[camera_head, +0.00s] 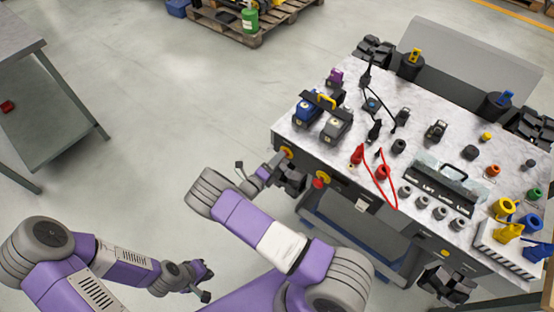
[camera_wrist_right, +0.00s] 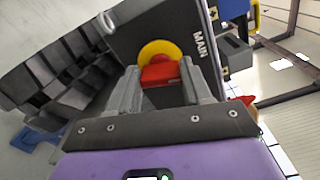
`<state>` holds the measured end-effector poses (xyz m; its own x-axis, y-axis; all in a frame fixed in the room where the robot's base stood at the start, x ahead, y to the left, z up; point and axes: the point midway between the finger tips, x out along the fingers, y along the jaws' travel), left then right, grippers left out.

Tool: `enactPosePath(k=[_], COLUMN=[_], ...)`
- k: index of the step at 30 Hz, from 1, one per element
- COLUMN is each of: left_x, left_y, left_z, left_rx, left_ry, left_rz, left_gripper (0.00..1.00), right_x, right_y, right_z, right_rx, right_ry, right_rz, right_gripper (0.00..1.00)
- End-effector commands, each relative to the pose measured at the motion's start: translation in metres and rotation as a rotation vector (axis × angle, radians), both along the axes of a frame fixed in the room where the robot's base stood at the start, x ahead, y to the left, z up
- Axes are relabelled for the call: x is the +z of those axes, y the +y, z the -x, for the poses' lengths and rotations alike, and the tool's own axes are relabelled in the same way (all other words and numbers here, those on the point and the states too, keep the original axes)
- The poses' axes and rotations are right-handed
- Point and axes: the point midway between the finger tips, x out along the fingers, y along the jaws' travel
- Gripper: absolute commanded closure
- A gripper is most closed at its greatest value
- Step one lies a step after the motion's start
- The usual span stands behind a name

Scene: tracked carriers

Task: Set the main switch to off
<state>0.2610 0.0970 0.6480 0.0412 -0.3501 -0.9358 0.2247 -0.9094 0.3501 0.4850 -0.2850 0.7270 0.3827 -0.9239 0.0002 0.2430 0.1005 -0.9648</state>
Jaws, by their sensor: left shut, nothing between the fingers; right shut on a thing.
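The main switch is a red handle (camera_wrist_right: 160,76) on a round yellow plate (camera_wrist_right: 160,50), on a dark panel lettered MAIN in the right wrist view. In the head view its yellow plate (camera_head: 287,152) shows at the left end of the bench's front, partly behind my right gripper. My right gripper (camera_head: 274,168) is shut on the red handle, one finger on each side, as the right wrist view (camera_wrist_right: 160,88) shows. Which setting the handle points to I cannot tell. My left gripper (camera_head: 206,280) is shut and empty, low over the floor, well away from the bench.
A red knob on a yellow plate (camera_head: 320,180) sits to the right on the same front. The marble-patterned bench top (camera_head: 300,135) carries batteries, cables with red leads (camera_head: 388,190) and several caps. A grey table (camera_head: 30,45) stands at far left. The floor between is clear.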

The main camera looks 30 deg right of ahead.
Motion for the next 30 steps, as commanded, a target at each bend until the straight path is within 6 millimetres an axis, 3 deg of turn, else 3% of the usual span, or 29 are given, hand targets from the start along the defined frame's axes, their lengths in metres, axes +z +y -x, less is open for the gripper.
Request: enactPosePath(k=[12, 30], left_x=[0.0029, 0.0032], left_y=[0.0, 0.0], left_z=[0.0, 0.0], left_rx=[0.0, 0.0], left_ry=[0.0, 0.0], left_rz=[0.0, 0.0], left_gripper=[1.0, 1.0], right_x=[-0.0017, -0.0021], right_y=[0.0003, 0.0002], right_z=[0.0006, 0.0008], right_rx=[-0.001, -0.001], right_ry=[0.208, 0.249], right_rz=[0.085, 0.1], right_gripper=[0.82, 0.82])
